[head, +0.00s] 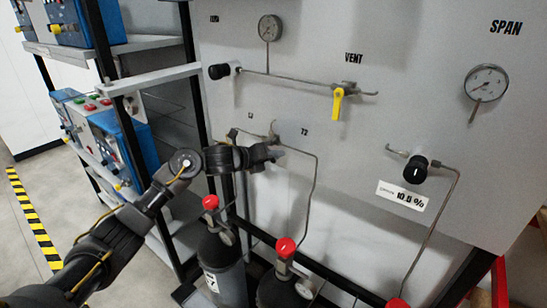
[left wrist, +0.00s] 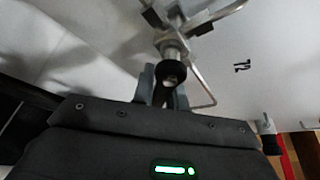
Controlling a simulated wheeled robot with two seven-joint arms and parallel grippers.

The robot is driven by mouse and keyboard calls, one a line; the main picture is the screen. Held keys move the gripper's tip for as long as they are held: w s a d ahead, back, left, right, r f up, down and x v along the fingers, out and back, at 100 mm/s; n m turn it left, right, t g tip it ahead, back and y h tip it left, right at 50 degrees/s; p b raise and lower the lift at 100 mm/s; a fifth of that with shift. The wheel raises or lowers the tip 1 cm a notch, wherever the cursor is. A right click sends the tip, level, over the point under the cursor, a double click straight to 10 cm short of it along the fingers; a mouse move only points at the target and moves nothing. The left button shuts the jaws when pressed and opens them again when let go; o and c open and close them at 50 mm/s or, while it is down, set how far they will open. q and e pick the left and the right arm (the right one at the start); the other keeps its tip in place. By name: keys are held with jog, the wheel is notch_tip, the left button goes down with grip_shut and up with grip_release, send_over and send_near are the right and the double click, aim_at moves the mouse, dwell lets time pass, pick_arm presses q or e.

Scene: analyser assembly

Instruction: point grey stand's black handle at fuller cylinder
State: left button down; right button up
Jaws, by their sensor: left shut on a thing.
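The grey panel stand (head: 350,200) carries thin pipes, and a selector fitting (head: 276,133) sits between two small labels, the right one reading T2. My left gripper (head: 272,154) reaches this fitting from the left and hides its handle in the head view. In the left wrist view, my left gripper (left wrist: 165,88) is shut on the black handle (left wrist: 173,72), below a metal fitting (left wrist: 172,45) with pipes. Below stand dark cylinders with red caps: the left one (head: 228,280) and the middle one (head: 275,290). Their fill levels cannot be read here. My right gripper is not in view.
A yellow lever (head: 338,103) hangs under VENT. Black knobs sit at the upper left (head: 219,71) and right (head: 415,172). There is a left gauge (head: 270,28) and a SPAN gauge (head: 487,83). A shelf rack (head: 150,78) with blue boxes stands at left, close to my arm.

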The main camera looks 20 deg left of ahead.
pick_arm(q)
jog(key=n+h+b, duration=0.1)
jog(key=d+r+n+h, duration=0.1)
jog(key=n, duration=0.1)
jog(key=shift+s+b, duration=0.15)
jog(key=shift+b, duration=0.25)
jog(key=shift+d+r+n+t+h+b, duration=0.1)
jog(key=shift+r+n+t+h+b, duration=0.3)
jog(key=shift+n, duration=0.7)
jog(key=shift+r+n+t+h+b, duration=0.35)
jog(key=shift+r+n+h, duration=0.2)
jog(key=shift+n, duration=0.65)
jog(key=shift+r, duration=0.15)
jog(key=c, duration=1.4)
grip_release()
jog(key=shift+s, duration=0.1)
